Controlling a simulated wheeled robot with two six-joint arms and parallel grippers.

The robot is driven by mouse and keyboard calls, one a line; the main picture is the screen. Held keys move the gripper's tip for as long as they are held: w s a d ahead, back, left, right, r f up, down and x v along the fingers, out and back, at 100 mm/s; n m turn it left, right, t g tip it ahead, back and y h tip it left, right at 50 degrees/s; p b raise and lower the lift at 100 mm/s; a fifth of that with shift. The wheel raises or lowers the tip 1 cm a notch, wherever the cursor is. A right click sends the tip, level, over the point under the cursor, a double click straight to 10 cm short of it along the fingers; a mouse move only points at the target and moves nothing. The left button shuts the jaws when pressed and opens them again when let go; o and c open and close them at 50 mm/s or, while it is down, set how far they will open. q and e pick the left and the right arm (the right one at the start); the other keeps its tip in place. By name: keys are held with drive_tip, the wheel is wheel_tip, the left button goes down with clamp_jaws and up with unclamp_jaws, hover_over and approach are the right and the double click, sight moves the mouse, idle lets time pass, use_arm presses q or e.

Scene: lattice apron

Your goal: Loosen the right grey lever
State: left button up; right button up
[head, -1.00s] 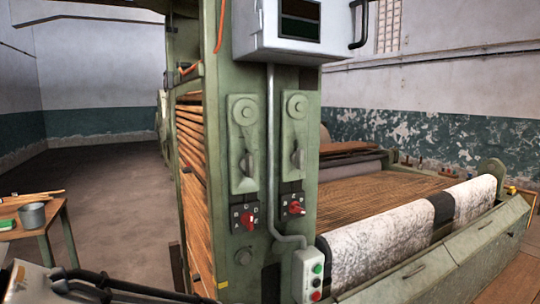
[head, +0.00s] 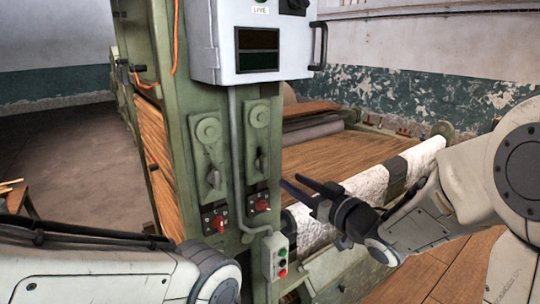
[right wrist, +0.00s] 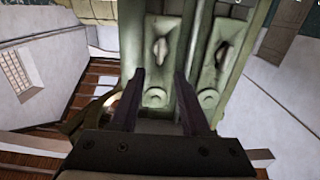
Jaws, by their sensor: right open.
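The right grey lever (head: 260,162) sits on a green plate below a round boss, on the front of the green machine post. It hangs roughly upright. In the right wrist view, which is turned over, it appears to be the lever on the picture's left (right wrist: 160,48). The left grey lever (head: 212,178) is on a matching plate across a grey conduit. My right gripper (head: 292,181) is open and empty, apart from the levers, to the right of the right one. Its dark fingers (right wrist: 155,100) point toward the plates. My left arm shows at lower left, its gripper out of view.
Red rotary switches (head: 259,204) sit below the levers. A white cabinet (head: 255,45) juts out above. A push-button box (head: 274,256) hangs at the conduit's lower end. The white fabric roll (head: 310,228) lies behind my right gripper.

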sight(266, 164)
drive_tip(key=p+x, duration=0.1)
drive_tip(key=x, duration=0.2)
drive_tip(key=p+x, duration=0.1)
drive_tip(key=x, duration=0.2)
drive_tip(key=p+x, duration=0.2)
drive_tip(key=x, duration=0.1)
drive_tip(key=shift+r, duration=0.3)
drive_tip(key=shift+w+a+f, duration=0.15)
drive_tip(key=shift+w+a, duration=0.3)
drive_tip(key=shift+w, duration=0.05)
clamp_jaws()
